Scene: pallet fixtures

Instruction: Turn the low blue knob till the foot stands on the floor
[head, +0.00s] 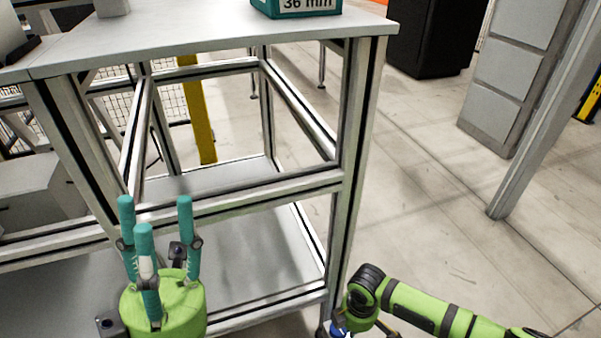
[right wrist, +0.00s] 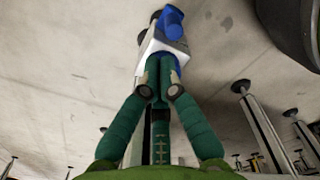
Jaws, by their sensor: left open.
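The workbench frame (head: 345,150) stands on grey metal legs. My left gripper (head: 152,208) is open and empty, its teal fingers pointing up in front of the bench. My right gripper is low at the bench's front right leg. In the right wrist view its fingers (right wrist: 160,80) are drawn together at a white block (right wrist: 160,50), with a bit of the low blue knob (right wrist: 176,74) showing beside the fingertips. Another blue part (right wrist: 172,24) sits beyond the block. Blue also shows at the bottom of the head view (head: 338,327). The foot and its contact with the floor are not clear.
A teal box (head: 297,8) stands on the bench top. A lower shelf (head: 240,270) runs inside the frame. Grey cabinets (head: 515,65) and a post (head: 530,130) stand to the right. Floor right of the bench is clear. Several levelling feet (right wrist: 241,87) show in the right wrist view.

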